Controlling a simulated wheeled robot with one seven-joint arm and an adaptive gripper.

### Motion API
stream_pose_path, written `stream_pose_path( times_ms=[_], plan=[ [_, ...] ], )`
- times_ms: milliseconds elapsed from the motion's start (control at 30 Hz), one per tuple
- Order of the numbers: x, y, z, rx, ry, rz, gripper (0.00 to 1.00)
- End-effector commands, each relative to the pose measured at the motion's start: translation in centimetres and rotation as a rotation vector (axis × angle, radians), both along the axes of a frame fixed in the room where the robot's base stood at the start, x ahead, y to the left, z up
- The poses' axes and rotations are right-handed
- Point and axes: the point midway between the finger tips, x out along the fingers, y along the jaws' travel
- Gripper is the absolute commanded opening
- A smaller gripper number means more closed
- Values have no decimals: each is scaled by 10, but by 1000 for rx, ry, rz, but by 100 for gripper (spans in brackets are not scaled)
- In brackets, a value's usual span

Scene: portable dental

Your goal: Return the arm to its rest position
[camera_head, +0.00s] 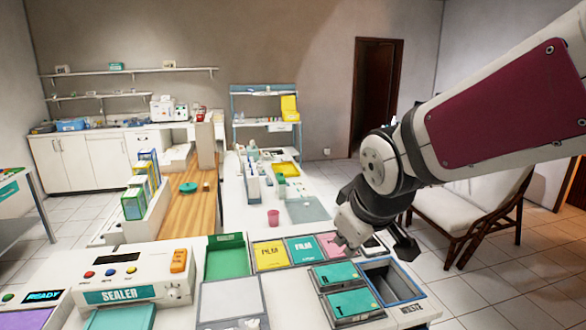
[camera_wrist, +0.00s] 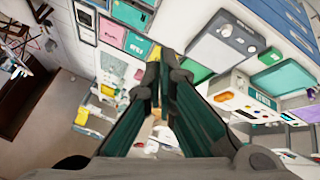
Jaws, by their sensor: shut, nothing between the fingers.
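My arm (camera_head: 500,105) reaches in from the right in the head view and bends downward at its joint. Its wrist end hangs above the right part of the counter, over the row of film bins. My gripper (camera_wrist: 157,65) shows in the wrist view with its two dark green fingers angled together and their tips meeting. It is shut and holds nothing. In the head view its fingertips are hard to make out against the wrist.
Below are a yellow film bin (camera_head: 270,254), a teal film bin (camera_head: 304,249) and a blue-rimmed waste bin (camera_head: 391,283). A sealer (camera_head: 125,277) stands left, a pink cup (camera_head: 273,217) behind. A cushioned bench (camera_head: 470,212) stands right; open floor surrounds it.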

Motion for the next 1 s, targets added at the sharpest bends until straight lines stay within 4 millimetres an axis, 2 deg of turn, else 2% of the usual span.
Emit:
stream_pose_path(
  times_ms=[33, 200, 400, 500, 700, 1000],
  plan=[
    [-16, -16, 10, 19, 2, -64, 0],
    [-76, -56, 28, 101, 37, -273, 0],
    [-143, -83, 31, 209, 78, -479, 0],
    [-166, -89, 30, 251, 94, -547, 0],
    [-186, -93, 26, 287, 112, -604, 0],
    [-187, -93, 26, 288, 113, -606, 0]
  ],
)
